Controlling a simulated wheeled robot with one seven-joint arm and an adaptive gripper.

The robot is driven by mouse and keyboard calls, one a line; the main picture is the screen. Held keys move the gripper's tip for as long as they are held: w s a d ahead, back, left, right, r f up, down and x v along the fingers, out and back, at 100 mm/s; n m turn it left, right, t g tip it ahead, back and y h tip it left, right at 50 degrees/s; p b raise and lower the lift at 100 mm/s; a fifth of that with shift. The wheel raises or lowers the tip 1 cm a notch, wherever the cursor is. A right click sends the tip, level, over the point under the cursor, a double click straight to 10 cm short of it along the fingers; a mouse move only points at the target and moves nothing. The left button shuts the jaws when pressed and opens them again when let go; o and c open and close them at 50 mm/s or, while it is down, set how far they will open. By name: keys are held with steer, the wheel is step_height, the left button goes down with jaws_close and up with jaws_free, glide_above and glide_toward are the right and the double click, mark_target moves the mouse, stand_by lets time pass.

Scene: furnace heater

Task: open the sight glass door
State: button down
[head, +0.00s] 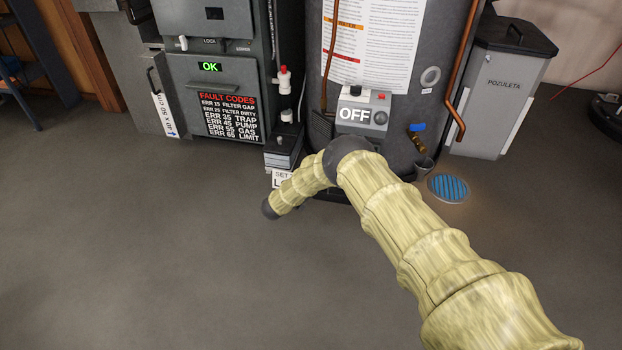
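I cannot make out a sight glass door for certain. The dark water heater tank (401,122) stands upright at the back centre, with a grey control box (362,113) reading OFF low on its front. My arm hides the lower front of the tank below that box. A small round grey fitting (430,76) sits on the tank's right side. My arm reaches in from the lower right, bends in front of the tank and runs down to the left, where it stops at a dark rounded joint. No gripper fingers show.
The grey furnace (213,74) with an OK display and fault code label stands left of the tank. A small dark unit (284,148) stands between them. A grey bin (496,85) and a blue floor drain (448,188) are on the right. The front floor is clear.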

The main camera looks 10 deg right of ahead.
stand_by(0.3)
steer(key=c, duration=1.7)
jaws_free()
steer(key=shift+c, duration=0.2)
steer(key=shift+a, duration=0.15)
steer(key=v, duration=1.1)
steer(key=shift+a, duration=0.45)
steer(key=shift+s, duration=0.1)
